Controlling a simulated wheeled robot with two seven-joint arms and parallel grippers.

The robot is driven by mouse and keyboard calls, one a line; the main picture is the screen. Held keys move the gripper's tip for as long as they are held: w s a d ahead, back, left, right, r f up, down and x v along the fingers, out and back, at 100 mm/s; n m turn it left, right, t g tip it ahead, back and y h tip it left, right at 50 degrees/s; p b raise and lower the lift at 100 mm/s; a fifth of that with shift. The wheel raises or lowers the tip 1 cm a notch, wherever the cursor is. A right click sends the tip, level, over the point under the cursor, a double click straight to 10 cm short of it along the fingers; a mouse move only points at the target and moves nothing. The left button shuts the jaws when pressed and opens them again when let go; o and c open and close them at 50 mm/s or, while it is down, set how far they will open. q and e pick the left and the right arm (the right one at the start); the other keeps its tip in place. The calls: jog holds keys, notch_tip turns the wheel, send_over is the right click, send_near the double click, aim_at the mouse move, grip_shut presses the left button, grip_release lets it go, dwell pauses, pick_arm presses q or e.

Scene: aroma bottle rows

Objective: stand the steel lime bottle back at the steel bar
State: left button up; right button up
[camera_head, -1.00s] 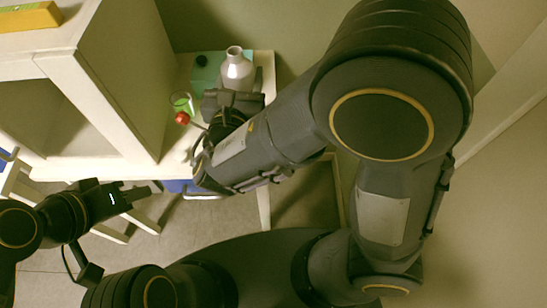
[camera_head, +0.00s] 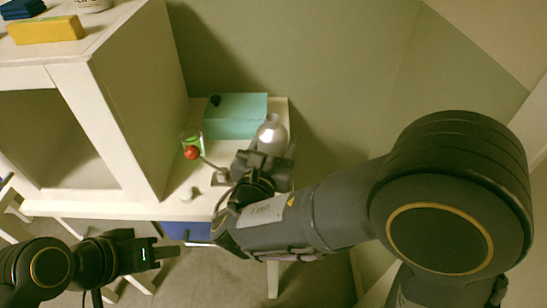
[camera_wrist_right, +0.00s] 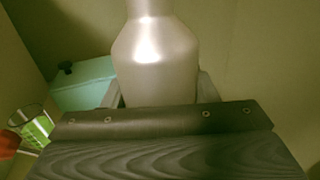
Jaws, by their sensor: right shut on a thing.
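A grey steel bottle (camera_head: 271,135) with a narrow neck stands out above my right gripper (camera_head: 264,163) at the right end of the white table. In the right wrist view the bottle (camera_wrist_right: 155,62) is upright between the two fingers, and my right gripper (camera_wrist_right: 160,98) is shut on it. Its lower part is hidden behind the gripper, so I cannot tell whether it touches the table. No lime label is readable. I cannot make out the steel bar. My left gripper (camera_head: 160,252) is low at the left, in front of the table, away from the bottle; its jaw gap is unclear.
A teal box (camera_head: 236,116) stands behind and left of the bottle. A green-filled glass (camera_head: 190,138), a red ball (camera_head: 192,153) on a stalk and a small white piece (camera_head: 187,194) are left of my right gripper. A white cabinet (camera_head: 125,90) walls off the left.

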jog(key=shift+w+a+f+b, duration=0.15)
jog(key=shift+w+f, duration=0.35)
jog(key=shift+f, duration=0.6)
jog(key=shift+w+d+f+b, duration=0.15)
jog(key=shift+w+f, duration=0.3)
jog(key=shift+f, duration=0.6)
jog(key=shift+w+a+f+b, duration=0.2)
jog(key=shift+w+f, duration=0.3)
jog(key=shift+f, duration=0.6)
jog(key=shift+f, duration=0.1)
jog(key=shift+f+b, duration=0.15)
jog(key=shift+b, duration=0.15)
jog(key=o, duration=1.2)
jog(key=shift+r+p, duration=0.3)
jog(key=v, duration=1.2)
jog(key=shift+s, duration=0.1)
